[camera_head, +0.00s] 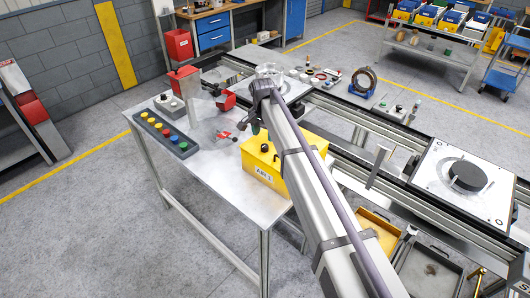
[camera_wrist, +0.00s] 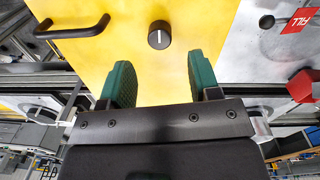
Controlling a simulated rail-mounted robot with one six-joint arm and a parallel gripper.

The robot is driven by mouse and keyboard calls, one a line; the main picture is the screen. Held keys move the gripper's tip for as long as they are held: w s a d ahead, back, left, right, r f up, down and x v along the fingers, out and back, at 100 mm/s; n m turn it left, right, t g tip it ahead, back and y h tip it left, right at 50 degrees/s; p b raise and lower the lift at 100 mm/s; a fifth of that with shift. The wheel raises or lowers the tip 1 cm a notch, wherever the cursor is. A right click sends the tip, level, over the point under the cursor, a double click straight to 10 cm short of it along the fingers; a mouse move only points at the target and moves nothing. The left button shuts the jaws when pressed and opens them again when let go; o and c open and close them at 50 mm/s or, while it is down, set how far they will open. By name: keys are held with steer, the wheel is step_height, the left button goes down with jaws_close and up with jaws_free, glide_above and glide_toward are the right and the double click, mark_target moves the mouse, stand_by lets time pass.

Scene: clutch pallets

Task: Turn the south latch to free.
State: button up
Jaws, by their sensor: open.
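My gripper (camera_wrist: 161,78) is open and empty, its two green pads spread apart in the wrist view. In the head view it is partly hidden by my arm, above the yellow box (camera_head: 273,178). The box's yellow top also fills much of the wrist view (camera_wrist: 150,85). A black round knob (camera_wrist: 160,35) with a white pointer line sits on it, beyond the gap between the fingers and not between them. The knob also shows in the head view (camera_head: 264,147). I cannot identify which part is the south latch in either view.
A black handle (camera_wrist: 72,27) stands on the yellow box. A button panel (camera_head: 165,135), a red-topped post (camera_head: 188,90) and red tags (camera_head: 228,135) are on the metal table (camera_head: 215,185). A pallet (camera_head: 440,185) with a black disc sits on the rails at right.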

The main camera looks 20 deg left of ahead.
mark_target(265, 146)
step_height(265, 146, down, 6)
steer(key=b, duration=0.4)
steer(key=shift+f, duration=0.1)
steer(key=shift+d+r, duration=0.1)
steer(key=shift+r, duration=0.1)
steer(key=c, duration=0.9)
steer(key=shift+c, duration=0.2)
